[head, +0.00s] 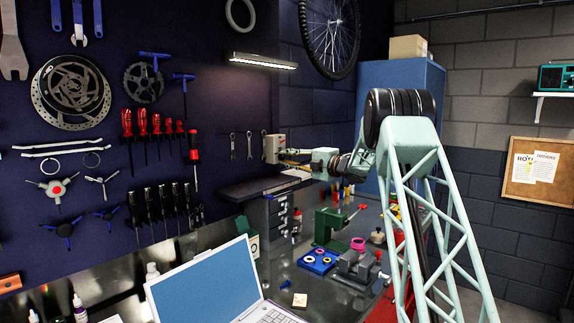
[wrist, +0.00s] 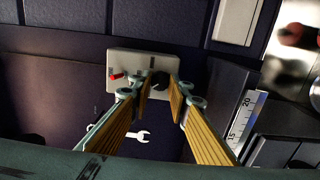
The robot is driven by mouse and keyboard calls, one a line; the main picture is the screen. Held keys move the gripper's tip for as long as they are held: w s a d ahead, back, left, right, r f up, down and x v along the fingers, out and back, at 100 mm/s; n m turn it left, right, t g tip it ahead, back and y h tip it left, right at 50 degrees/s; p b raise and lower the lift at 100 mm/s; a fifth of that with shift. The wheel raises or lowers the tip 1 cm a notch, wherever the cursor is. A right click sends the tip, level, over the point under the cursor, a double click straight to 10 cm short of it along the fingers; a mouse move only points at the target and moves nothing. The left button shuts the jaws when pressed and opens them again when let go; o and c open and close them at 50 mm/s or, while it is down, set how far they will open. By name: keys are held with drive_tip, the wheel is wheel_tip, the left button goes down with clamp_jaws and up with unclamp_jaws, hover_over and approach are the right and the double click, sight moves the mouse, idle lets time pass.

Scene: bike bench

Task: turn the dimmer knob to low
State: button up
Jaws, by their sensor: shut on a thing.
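The dimmer's pale plate (head: 271,149) is on the dark pegboard wall in the head view. In the wrist view the plate (wrist: 125,60) carries a small red piece (wrist: 117,76) at its left and the dark dimmer knob (wrist: 159,77) at its right. My gripper (wrist: 160,88) has its two wood-coloured fingers on either side of the knob, shut on it. In the head view my gripper (head: 287,156) reaches the plate from the right. The fingers partly hide the knob, and its setting cannot be read.
A lit lamp bar (head: 263,61) hangs above. Small wrenches (head: 249,145) hang left of the plate. A dark drawer unit (head: 278,207) stands below it; a ruler (wrist: 249,118) shows at right in the wrist view. A laptop (head: 205,285) and vise (head: 355,268) are on the bench.

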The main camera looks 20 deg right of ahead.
drive_tip(key=shift+n+b, duration=0.65)
drive_tip(key=shift+n, duration=0.85)
drive_tip(key=o, duration=0.9)
drive_tip(key=shift+s, duration=0.15)
drive_tip(key=shift+v, duration=5.85)
drive_tip(key=shift+r, duration=0.1)
